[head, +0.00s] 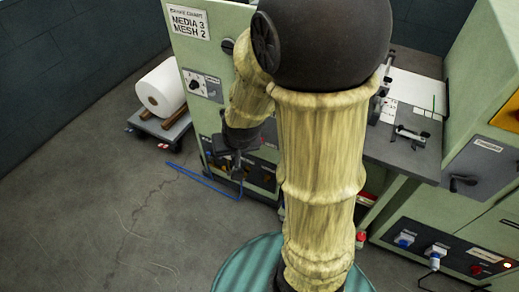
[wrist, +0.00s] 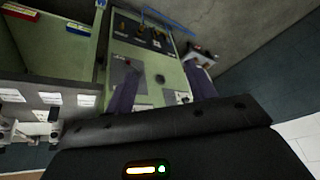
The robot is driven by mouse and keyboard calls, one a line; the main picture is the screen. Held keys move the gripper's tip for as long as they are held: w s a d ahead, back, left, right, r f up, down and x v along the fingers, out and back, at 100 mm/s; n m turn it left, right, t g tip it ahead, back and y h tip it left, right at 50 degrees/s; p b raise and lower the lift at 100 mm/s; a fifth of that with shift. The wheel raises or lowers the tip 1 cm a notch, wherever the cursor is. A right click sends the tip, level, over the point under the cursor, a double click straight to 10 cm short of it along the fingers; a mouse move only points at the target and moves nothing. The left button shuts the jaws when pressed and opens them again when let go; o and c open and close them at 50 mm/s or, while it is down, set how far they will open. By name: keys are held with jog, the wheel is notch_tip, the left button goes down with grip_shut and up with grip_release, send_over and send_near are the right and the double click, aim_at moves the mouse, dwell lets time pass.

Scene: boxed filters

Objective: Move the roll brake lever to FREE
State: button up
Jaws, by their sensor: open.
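My gripper (head: 238,168) hangs before the front of the green cabinet (head: 210,55), its jaws open and empty. In the wrist view its two dark fingers stand apart, with the cabinet front between them (wrist: 163,75). A pale panel with a black knob or lever (head: 195,85) is on the cabinet's left part, above my gripper. A dark panel with yellow parts (wrist: 142,35) is low on the cabinet. I cannot tell which control is the roll brake lever; its label is not readable. My arm hides part of the cabinet front.
A white roll (head: 161,88) lies on a low cart (head: 160,128) left of the cabinet. A blue cable (head: 205,182) lies on the floor by it. A grey worktop (head: 415,150) and another green cabinet (head: 480,210) stand at right. The floor at left is open.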

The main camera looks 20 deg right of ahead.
jog(key=w+d+f+m+t+h+b, duration=0.2)
jog(key=w+d+f+t+h+b, duration=0.1)
jog(key=f+b, duration=0.7)
jog(key=w+d+f+m+t+h+b, duration=0.2)
jog(key=w+f+h+b, duration=0.3)
jog(key=f, duration=1.1)
jog(key=w+d+f+m+t+h+b, duration=0.3)
jog(key=w+f+b, duration=0.6)
jog(key=f+b, duration=0.4)
jog(key=d+m+b, duration=0.1)
jog(key=d+b, duration=0.1)
jog(key=b, duration=0.2)
jog(key=shift+t+h, duration=0.3)
jog(key=shift+h, duration=0.1)
jog(key=shift+r, duration=0.1)
jog(key=shift+d, duration=0.1)
jog(key=b+x, duration=0.3)
jog(key=x, duration=1.4)
jog(key=shift+w, duration=0.2)
